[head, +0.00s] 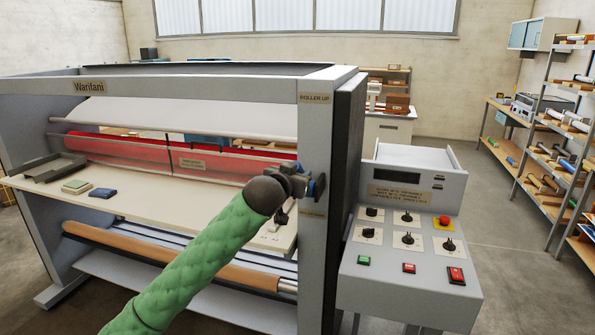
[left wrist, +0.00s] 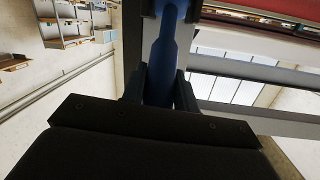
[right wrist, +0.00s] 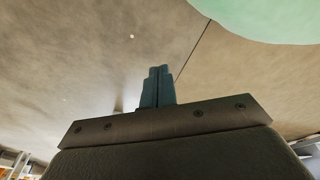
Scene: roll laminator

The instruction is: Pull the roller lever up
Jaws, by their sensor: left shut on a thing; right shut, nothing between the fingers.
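The roller lever (head: 319,186) has a blue handle and sits on the right post of the laminator, below the "ROLLER UP" label (head: 315,98). My left gripper (head: 303,186) is at the lever, its green-sleeved arm coming from below. In the left wrist view the blue handle (left wrist: 168,50) runs between the two dark fingers (left wrist: 160,88), which are shut on it. The lever's pivot is hidden in the head view. My right gripper (right wrist: 157,86) is shut and empty in the right wrist view, over bare floor, and does not show in the head view.
The laminator has a red roller (head: 225,168) behind a clear guard and a pale feed table (head: 140,199) with small pads on it. A control panel (head: 408,240) with knobs and a red stop button stands close right of the post. Shelves (head: 560,130) line the far right.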

